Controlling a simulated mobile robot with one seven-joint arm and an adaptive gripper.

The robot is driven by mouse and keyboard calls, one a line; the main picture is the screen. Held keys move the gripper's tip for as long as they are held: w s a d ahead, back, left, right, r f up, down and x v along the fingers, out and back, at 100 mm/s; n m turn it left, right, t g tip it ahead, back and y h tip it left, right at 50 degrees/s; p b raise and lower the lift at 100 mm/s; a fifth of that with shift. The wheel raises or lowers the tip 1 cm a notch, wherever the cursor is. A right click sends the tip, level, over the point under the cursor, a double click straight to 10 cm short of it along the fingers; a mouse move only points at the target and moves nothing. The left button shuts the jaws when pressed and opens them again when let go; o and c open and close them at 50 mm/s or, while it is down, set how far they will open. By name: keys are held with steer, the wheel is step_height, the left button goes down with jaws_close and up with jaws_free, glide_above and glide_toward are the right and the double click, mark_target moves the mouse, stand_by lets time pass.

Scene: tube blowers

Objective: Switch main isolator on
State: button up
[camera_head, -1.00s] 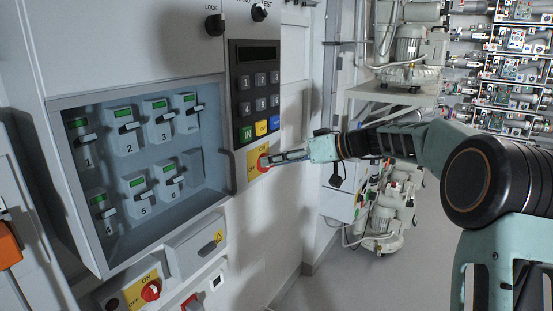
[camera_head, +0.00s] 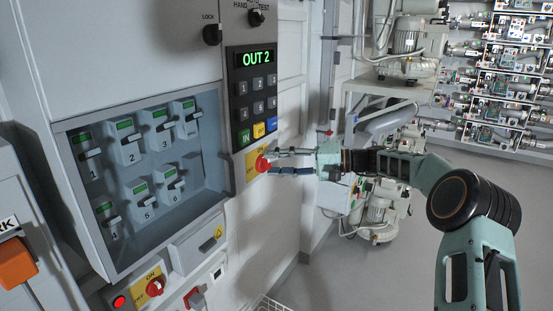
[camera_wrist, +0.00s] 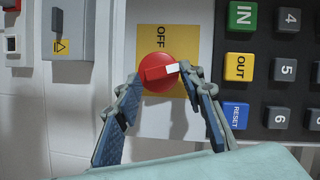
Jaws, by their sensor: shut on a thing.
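A red rotary knob (camera_head: 262,163) sits on a yellow plate (camera_head: 251,164) below the keypad. In the wrist view the red knob (camera_wrist: 155,72) fills the space between my fingertips, and its white-marked bar points right, tilted slightly up. The word OFF on the yellow plate (camera_wrist: 175,38) shows above the knob; ON cannot be read there. My gripper (camera_head: 268,162) is shut on this knob, one finger on each side, and it also shows in the wrist view (camera_wrist: 160,76). A second red knob (camera_head: 155,287) with ON/OFF marks sits lower left, beside a lit red lamp (camera_head: 119,301).
The keypad (camera_head: 255,98) with a display reading "OUT 2" (camera_head: 257,57) is just above the knob. A recessed box (camera_head: 75,126) of numbered switches lies left. A white cover (camera_head: 196,243) and a red switch (camera_head: 194,298) are below. Open floor lies right, before machinery.

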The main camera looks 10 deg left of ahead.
steer(key=shift+a+r+m+y, duration=0.1)
steer(key=shift+r+m+y, duration=0.15)
steer(key=shift+m, duration=0.4)
steer(key=shift+a+r+m+y, duration=0.1)
steer(key=shift+m+y, duration=0.25)
steer(key=shift+m, duration=0.3)
steer(key=shift+w, duration=0.1)
steer(key=o, duration=0.9)
steer(key=shift+o, duration=0.4)
steer(key=shift+f, duration=0.1)
steer(key=shift+f, duration=0.1)
steer(key=d, duration=1.2)
steer(key=shift+f, duration=0.1)
